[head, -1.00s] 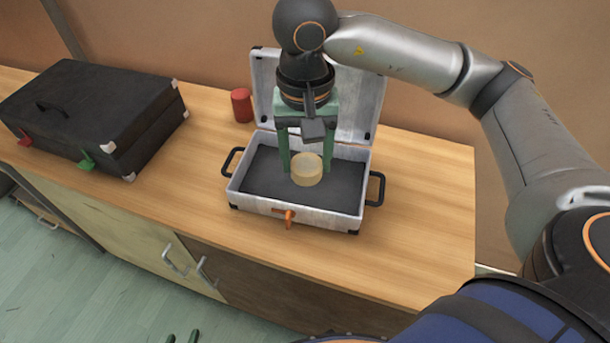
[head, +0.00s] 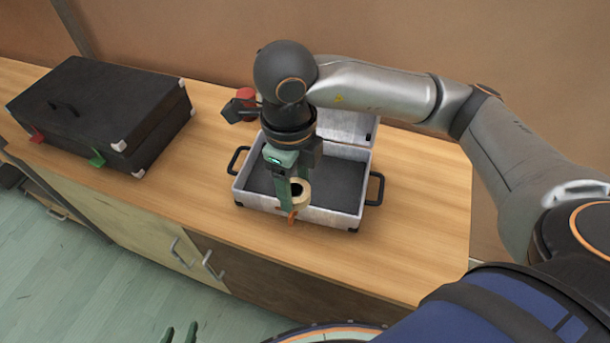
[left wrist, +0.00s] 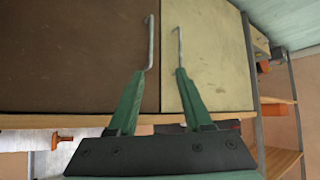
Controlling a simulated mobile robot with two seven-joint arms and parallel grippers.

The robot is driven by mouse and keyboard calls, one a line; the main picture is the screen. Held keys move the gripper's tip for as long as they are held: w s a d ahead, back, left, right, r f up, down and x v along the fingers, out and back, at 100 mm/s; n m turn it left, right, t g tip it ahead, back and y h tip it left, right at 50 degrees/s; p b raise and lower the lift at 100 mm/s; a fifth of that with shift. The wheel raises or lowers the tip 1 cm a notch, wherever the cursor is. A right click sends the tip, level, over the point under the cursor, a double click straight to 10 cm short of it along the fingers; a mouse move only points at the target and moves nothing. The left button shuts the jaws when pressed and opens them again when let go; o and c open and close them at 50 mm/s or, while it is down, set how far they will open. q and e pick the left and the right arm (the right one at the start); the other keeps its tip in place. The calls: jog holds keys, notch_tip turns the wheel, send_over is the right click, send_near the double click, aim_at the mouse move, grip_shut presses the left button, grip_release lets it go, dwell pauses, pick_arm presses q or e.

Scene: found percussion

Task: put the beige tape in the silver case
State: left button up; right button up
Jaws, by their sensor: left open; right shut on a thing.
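The beige tape (head: 303,187) is a pale ring with a dark hole, above the front part of the silver case (head: 330,217). My right gripper (head: 297,190) is shut on it, its green fingers on either side, tilted. The silver case is open, with a dark grey inside floor and a raised lid (head: 348,128) partly hidden by my right arm. Whether the tape touches the case is hard to tell. My left gripper (head: 180,334) shows only its fingertips at the bottom edge; in the left wrist view it (left wrist: 159,72) is open and empty, facing the cabinet doors.
A closed black case (head: 95,110) with red and green latches lies at the left of the wooden counter (head: 415,220). A red cylinder (head: 246,95) stands behind the silver case, partly hidden. Cabinet doors with metal handles (head: 213,265) are below. The counter right of the silver case is clear.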

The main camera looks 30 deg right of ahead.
jog(key=m, duration=0.4)
jog(key=shift+s+a+p, duration=0.25)
jog(key=shift+a+p, duration=0.05)
jog(key=shift+a, duration=0.1)
jog(key=m, duration=0.4)
jog(key=shift+s+a+p, duration=0.25)
jog(key=shift+a+p, duration=0.05)
jog(key=shift+a, duration=0.05)
jog(key=w+d+f+m, duration=0.2)
jog(key=w+f, duration=0.1)
jog(key=w+d+f+m, duration=0.2)
jog(key=w+f+m, duration=0.1)
jog(key=w+d+f+m, duration=0.2)
jog(key=w+f, duration=0.1)
jog(key=shift+w+d+f+m+p, duration=0.2)
jog(key=shift+d+m+p, duration=0.15)
jog(key=shift+d+m, duration=0.05)
jog(key=shift+w+d+f, duration=0.2)
jog(key=shift+w+f, duration=0.05)
jog(key=shift+f, duration=0.15)
jog(key=shift+w+f, duration=0.1)
jog(key=shift+f, duration=1.55)
jog(key=shift+f, duration=0.1)
